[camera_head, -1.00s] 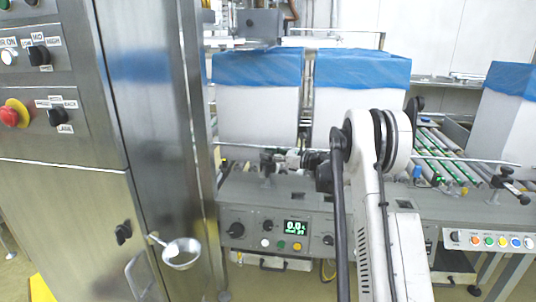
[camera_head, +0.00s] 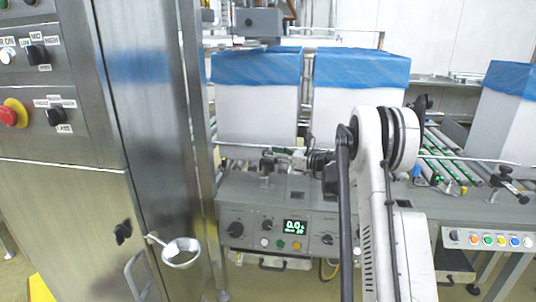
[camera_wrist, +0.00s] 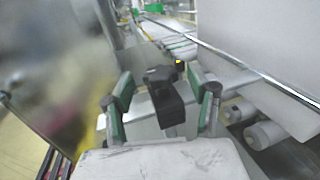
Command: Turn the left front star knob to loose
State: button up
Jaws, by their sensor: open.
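A black star knob (camera_wrist: 166,98) sits on a clamp on the guide rail of the machine. In the wrist view it lies between the two green-padded fingers of my gripper (camera_wrist: 163,106), which is open. The fingers stand on either side of the knob, with the left finger a little apart from it; contact on the right is unclear. In the head view the dark knob clamp (camera_head: 267,161) is small, at the front left of the boxes. My gripper (camera_head: 289,159) is beside it, small and partly hidden by my own arm.
Two white boxes with blue liners (camera_head: 257,100) stand behind the rail (camera_head: 238,147). A control panel with a display (camera_head: 295,227) lies below. A steel cabinet (camera_head: 150,120) with a funnel cup (camera_head: 181,252) stands close on the left. Rollers (camera_head: 452,160) lie to the right.

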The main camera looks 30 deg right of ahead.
jog(key=v, duration=0.9)
jog(key=shift+s, duration=0.15)
jog(key=shift+d, duration=0.1)
jog(key=w+a+r+m+t+h, duration=0.1)
jog(key=a+r+m+t+h, duration=0.3)
jog(key=r, duration=0.6)
jog(key=w+a+r+m+t+h, duration=0.1)
jog(key=a+r+m+t, duration=0.1)
jog(key=r+m, duration=0.55)
jog(key=s+a+r+m+t+h, duration=0.1)
jog(key=s+a+r+m+h, duration=0.1)
jog(key=r+m+h, duration=0.25)
jog(key=s+a+r+m+h, duration=0.2)
jog(key=r+m+h, duration=0.1)
jog(key=r+m, duration=0.3)
jog(key=s+a+f+m+g, duration=0.5)
jog(key=s+a+f+m, duration=0.25)
jog(key=s, duration=0.55)
jog(key=s+a+f+m+g+y, duration=0.1)
jog(key=s+a+f+m+g, duration=0.3)
jog(key=s+a+f+m, duration=0.7)
jog(key=s+a+f+m+g, duration=0.3)
jog(key=s+a+f+g, duration=0.25)
jog(key=s, duration=1.05)
notch_tip(320, 180, up, 13)
jog(key=d+p, duration=0.1)
jog(key=p, duration=1.2)
jog(key=shift+w+t, duration=0.3)
jog(key=shift+t, duration=0.05)
